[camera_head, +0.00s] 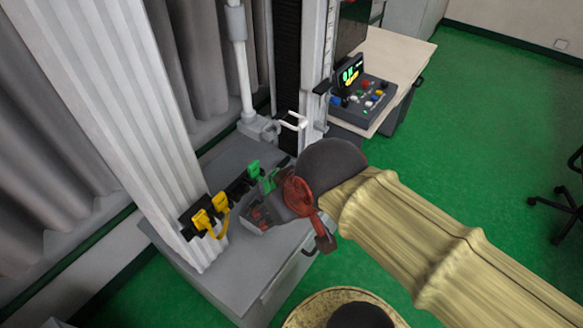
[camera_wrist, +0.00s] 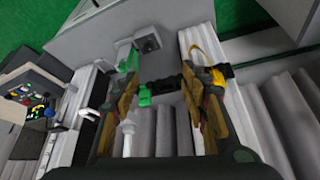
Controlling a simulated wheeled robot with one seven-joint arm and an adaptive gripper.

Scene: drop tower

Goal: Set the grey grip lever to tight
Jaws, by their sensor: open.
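I cannot pick out a grey grip lever for certain. A pale bracket-like handle (camera_head: 293,121) sticks out at the foot of the tower column in the head view. A pale piece (camera_wrist: 84,114) shows at the left in the wrist view; I cannot tell whether it is the same part. My gripper (camera_wrist: 158,75) is open, its two fingers apart with nothing held between them. In the head view my dark and red gripper hangs over the grey bench, to the right of the plugs, hiding part of the bench top.
Yellow plugs (camera_head: 201,221) and a green plug (camera_head: 253,168) with loops sit on a dark rail. A small grey box (camera_wrist: 148,41) stands on the bench (camera_head: 262,283). A control panel (camera_head: 362,97) with coloured buttons is behind.

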